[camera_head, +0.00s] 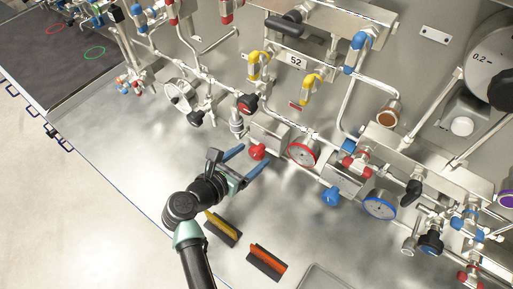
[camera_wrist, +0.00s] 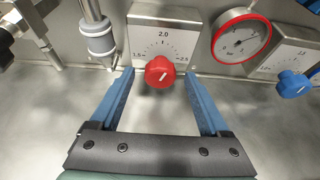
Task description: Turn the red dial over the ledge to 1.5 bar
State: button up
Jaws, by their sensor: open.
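The red dial (camera_wrist: 160,71) sits on a white scale plate (camera_wrist: 163,38) marked 1.5 at left, 2.0 at top and 2.5 at right. A short white line shows on its face, tilted toward the upper right; the exact reading is hard to tell. In the head view the red dial (camera_head: 257,152) is on a block above the steel ledge (camera_head: 150,150). My gripper (camera_head: 254,160) is open in front of it. In the wrist view the blue fingers of my gripper (camera_wrist: 158,78) are on either side of the dial, apart from it.
A red-rimmed gauge (camera_wrist: 241,37) is right of the dial, with a blue dial (camera_wrist: 293,84) beyond. A grey cylindrical fitting (camera_wrist: 98,42) is close on the left. A yellow-topped brush (camera_head: 223,228) and an orange-topped brush (camera_head: 267,260) lie on the ledge.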

aim_at(254, 154)
jog(key=shift+x, duration=1.6)
grip_shut()
